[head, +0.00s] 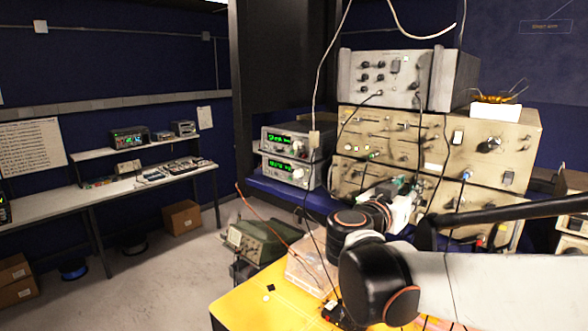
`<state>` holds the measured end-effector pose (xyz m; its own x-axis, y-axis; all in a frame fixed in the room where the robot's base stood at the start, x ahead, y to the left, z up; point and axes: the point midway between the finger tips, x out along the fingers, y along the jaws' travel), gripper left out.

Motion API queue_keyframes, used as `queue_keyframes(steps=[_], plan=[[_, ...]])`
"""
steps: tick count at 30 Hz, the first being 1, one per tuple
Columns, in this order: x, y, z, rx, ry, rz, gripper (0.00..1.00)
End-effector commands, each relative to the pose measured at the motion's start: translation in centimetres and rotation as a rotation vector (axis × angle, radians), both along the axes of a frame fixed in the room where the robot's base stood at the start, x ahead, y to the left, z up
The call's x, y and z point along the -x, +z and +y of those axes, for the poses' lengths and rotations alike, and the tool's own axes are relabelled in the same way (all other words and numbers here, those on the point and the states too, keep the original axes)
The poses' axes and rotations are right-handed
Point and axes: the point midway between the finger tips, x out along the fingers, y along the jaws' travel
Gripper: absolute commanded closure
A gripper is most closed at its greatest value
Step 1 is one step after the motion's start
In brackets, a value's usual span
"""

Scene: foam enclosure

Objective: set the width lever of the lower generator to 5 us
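Two beige generators are stacked on the blue shelf at the right, with an upper generator (468,128) and a lower generator (458,190) beneath it. Both front panels carry knobs, small levers and plugged cables. My gripper (402,186) is at the left-middle part of the lower generator's panel, partly hidden behind my own wrist. Its fingers are too small and covered to tell if they are open or touching anything. The width lever and its markings cannot be made out at this size.
A grey instrument (390,78) stands on the stack. Two green-display units (288,155) stand left of it. Loose cables hang in front of the panels. A clear box (308,268) sits on the yellow table (245,305). An olive case (256,240) stands beyond it.

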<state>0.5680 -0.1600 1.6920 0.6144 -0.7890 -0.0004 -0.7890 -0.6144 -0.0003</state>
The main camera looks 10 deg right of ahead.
Motion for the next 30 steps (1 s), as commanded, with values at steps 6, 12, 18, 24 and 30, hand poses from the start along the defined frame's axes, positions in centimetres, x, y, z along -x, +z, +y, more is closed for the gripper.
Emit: queue_keyframes(steps=[6, 12, 18, 24, 30], plan=[[-0.64, -0.02, -0.61, 0.0, 0.0, 0.0, 0.72], [-0.62, -0.03, -0.59, 0.0, 0.001, 0.0, 0.72], [-0.61, -0.03, -0.57, 0.0, 0.001, 0.0, 1.0], [-0.43, -0.12, -0.68, 0.0, 0.001, 0.0, 1.0], [-0.07, -0.01, -0.82, 0.0, 0.002, 0.0, 1.0]])
